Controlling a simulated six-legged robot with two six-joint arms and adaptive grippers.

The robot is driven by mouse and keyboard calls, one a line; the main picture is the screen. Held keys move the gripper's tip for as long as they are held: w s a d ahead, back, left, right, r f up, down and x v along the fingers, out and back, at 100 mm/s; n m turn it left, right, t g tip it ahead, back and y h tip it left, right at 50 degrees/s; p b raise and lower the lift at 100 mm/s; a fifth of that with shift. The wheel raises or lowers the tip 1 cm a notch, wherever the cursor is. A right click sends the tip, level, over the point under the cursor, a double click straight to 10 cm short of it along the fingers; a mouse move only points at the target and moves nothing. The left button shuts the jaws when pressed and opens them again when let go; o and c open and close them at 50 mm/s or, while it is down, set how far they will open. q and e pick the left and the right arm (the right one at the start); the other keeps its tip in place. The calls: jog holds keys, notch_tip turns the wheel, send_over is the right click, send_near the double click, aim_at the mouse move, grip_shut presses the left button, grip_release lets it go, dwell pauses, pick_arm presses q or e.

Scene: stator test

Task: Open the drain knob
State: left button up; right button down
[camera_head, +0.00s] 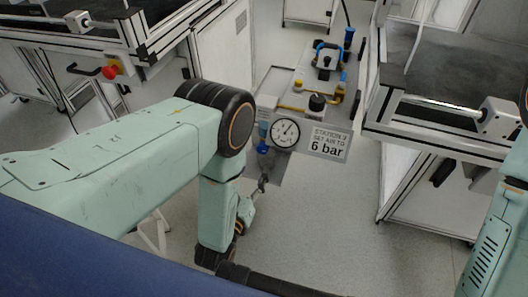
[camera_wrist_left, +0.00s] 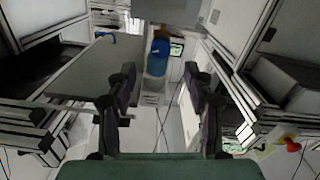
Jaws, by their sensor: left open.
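The drain knob, a small blue knob, (camera_head: 263,148) hangs at the lower left of the air station panel, left of the round gauge (camera_head: 284,132). In the left wrist view the blue knob (camera_wrist_left: 159,56) is upright, centred and beyond the fingertips. My left gripper (camera_head: 262,184) is below the knob in the head view, apart from it. In the left wrist view the left gripper (camera_wrist_left: 160,88) is open and empty, with one dark finger on each side of the knob's line. My right gripper is out of view.
A sign reading 6 bar (camera_head: 328,143) is right of the gauge. Yellow and blue fittings and a black knob (camera_head: 317,103) sit behind it. Workbenches with metal frames stand left (camera_head: 145,50) and right (camera_head: 400,128). The floor (camera_head: 320,215) before the station is clear.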

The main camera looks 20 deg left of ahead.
aim_at(262, 151)
pick_arm(q)
jog(key=w+b, duration=0.1)
jog(key=w, duration=0.5)
jog(key=shift+f+b, duration=0.1)
jog(key=shift+b, duration=0.3)
jog(key=shift+w+d, duration=0.1)
jog(key=shift+w, duration=0.6)
jog(key=shift+c, duration=0.4)
grip_shut()
